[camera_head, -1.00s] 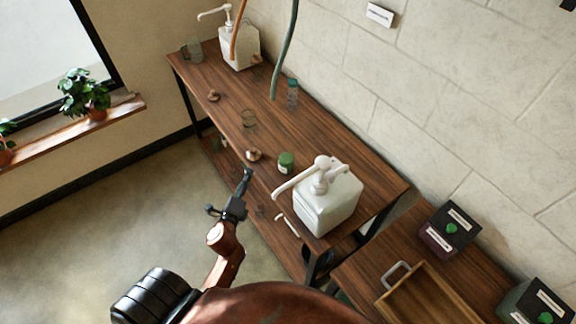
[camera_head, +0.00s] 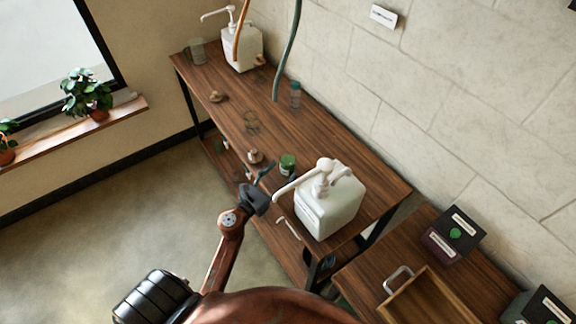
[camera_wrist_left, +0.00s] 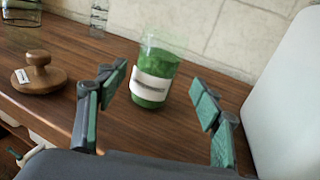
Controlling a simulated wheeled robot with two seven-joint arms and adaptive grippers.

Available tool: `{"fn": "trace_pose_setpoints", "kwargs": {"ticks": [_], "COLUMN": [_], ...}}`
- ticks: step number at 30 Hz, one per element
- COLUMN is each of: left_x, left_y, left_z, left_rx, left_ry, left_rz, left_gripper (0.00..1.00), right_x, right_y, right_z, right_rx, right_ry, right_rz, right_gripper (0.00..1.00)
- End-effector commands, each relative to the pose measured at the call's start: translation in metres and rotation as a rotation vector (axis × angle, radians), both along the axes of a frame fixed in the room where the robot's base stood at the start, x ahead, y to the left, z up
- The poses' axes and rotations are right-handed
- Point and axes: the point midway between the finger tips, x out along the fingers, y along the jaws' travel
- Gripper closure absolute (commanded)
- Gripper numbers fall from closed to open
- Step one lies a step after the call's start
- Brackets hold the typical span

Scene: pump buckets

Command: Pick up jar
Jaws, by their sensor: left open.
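A small glass jar with green contents and a white label (camera_head: 288,165) stands upright on the wooden table near its front edge. It also shows in the left wrist view (camera_wrist_left: 153,80), beyond and between my fingers. My left gripper (camera_head: 268,172) is at the table's front edge, just short of the jar. In the left wrist view the left gripper (camera_wrist_left: 160,100) is open, with its two green-padded fingers spread apart and nothing between the pads. My right gripper is not in view.
A white pump bucket (camera_head: 328,205) stands close to the right of the jar. A wooden stamp-like knob (camera_head: 255,156) sits to its left. An empty glass (camera_head: 251,122) and a small bottle (camera_head: 295,96) stand farther back. Hoses hang above the table.

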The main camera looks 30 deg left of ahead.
Motion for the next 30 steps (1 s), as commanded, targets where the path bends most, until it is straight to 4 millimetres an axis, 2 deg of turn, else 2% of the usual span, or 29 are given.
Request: {"fn": "trace_pose_setpoints", "kwargs": {"ticks": [9,18,30], "left_x": [0.043,0.048,0.048], "left_y": [0.002,0.001,0.001], "left_z": [0.002,0.002,0.002], "left_rx": [-0.003,-0.004,-0.004], "left_ry": [-0.001,0.000,0.000], "left_rz": [0.001,0.002,0.002], "left_gripper": [0.40,0.40,0.66], "right_x": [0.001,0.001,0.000], "right_y": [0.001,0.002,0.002], "right_z": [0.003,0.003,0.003], "right_rx": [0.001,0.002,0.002], "right_ry": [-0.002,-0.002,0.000], "right_rz": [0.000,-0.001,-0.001], "right_gripper": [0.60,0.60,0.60]}}
